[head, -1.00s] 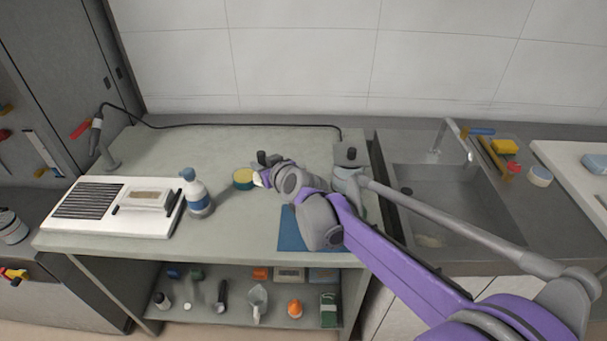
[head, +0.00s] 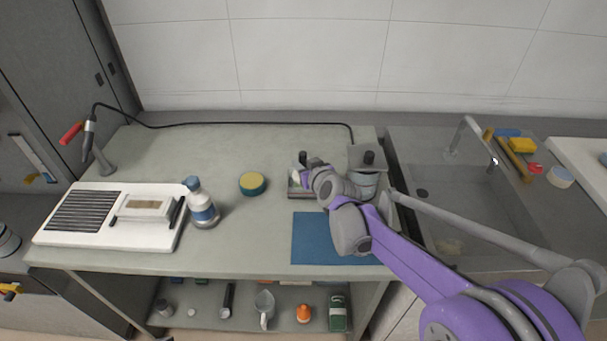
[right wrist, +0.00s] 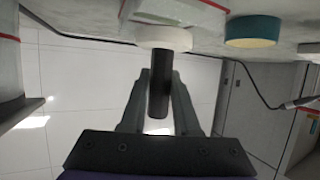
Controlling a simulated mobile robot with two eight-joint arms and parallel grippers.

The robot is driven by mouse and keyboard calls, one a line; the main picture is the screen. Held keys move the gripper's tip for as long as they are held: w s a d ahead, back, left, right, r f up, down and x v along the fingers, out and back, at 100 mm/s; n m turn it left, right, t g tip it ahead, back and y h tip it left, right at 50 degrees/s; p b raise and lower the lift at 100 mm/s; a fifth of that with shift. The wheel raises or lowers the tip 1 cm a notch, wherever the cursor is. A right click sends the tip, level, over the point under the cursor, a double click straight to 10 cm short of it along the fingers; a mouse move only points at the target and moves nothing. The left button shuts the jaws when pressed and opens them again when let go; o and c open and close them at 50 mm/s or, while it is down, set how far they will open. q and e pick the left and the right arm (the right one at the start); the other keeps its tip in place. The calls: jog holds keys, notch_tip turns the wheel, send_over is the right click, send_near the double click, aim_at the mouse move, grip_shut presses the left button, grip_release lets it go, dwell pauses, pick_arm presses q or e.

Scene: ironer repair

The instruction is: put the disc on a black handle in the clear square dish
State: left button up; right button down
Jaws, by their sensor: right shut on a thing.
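My right gripper (head: 304,166) is shut on the upright black handle (head: 303,156) of a pale disc. In the right wrist view the handle (right wrist: 160,88) stands between the two fingers, with the white disc (right wrist: 162,38) at its end. The clear square dish (head: 292,193) is on the bench, partly hidden by my right gripper. The disc is at the dish in the head view; I cannot tell whether it touches the dish. A red-edged clear surface (right wrist: 180,10) shows close to the disc in the wrist view. My left gripper is not in view.
A yellow and teal round tin (head: 253,184) stands left of the dish. A blue mat (head: 318,240) lies in front. A grey box with a black knob (head: 366,158) is to the right, near the sink (head: 450,205). A bottle (head: 201,205) and a white device (head: 85,215) stand left.

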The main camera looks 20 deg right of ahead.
jog(key=shift+f, duration=1.8)
jog(key=shift+f, duration=0.1)
jog(key=c, duration=0.9)
grip_release()
jog(key=shift+b, duration=0.3)
